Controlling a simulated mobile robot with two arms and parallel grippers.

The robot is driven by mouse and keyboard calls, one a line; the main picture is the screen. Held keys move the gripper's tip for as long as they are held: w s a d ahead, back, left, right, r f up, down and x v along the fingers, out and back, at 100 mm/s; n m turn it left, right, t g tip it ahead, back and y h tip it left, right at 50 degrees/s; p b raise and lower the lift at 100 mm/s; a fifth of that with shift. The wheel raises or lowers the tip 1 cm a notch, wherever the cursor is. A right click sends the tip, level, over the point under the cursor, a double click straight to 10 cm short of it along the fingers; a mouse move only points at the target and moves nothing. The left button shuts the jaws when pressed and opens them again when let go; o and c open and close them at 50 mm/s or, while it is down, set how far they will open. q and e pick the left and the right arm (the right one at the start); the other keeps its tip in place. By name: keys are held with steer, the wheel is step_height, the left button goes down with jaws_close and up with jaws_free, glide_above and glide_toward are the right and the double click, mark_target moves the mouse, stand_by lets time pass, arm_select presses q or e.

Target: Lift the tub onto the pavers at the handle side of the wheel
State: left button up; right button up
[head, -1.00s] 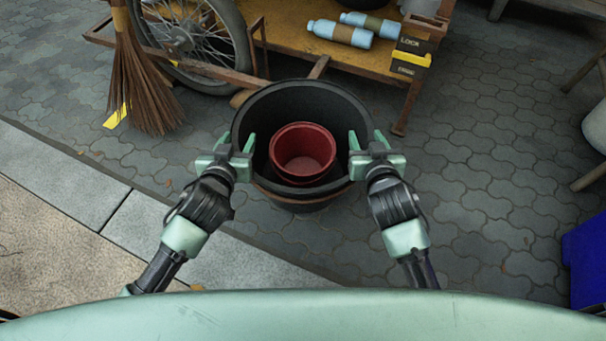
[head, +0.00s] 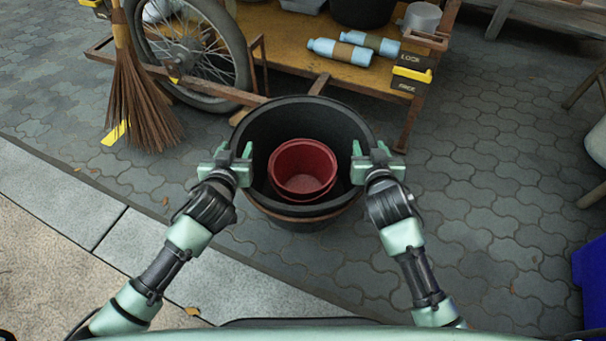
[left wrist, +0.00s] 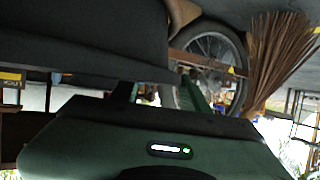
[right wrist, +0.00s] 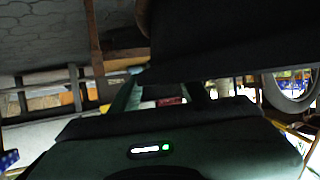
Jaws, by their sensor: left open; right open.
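The black round tub (head: 258,122) stands in front of the low wheeled cart, with a red bucket (head: 303,170) inside it. My left gripper (head: 235,151) is open at the tub's left rim, its fingers seeming to straddle the rim. My right gripper (head: 369,149) is open at the right rim in much the same way. Contact with the rim cannot be told. The dark tub wall fills the upper left of the left wrist view (left wrist: 90,40) and the upper right of the right wrist view (right wrist: 220,40). The spoked wheel (head: 240,75) is behind the tub, to the left.
The cart's wooden bed (head: 290,40) carries blue bottles (head: 340,50) and has a LOCK/FREE lever (head: 412,74) at its right. A broom (head: 140,110) leans at the left. A blue box (head: 590,275) is at the right edge. Grey pavers (head: 480,200) lie clear on the right.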

arm_select(q)
steer(key=shift+x, duration=1.45)
arm_select(e)
steer(key=shift+x, duration=1.5)
arm_select(q)
jaws_close()
arm_select(e)
steer(key=shift+s, duration=0.1)
jaws_close()
arm_select(q)
steer(key=shift+r, duration=0.1)
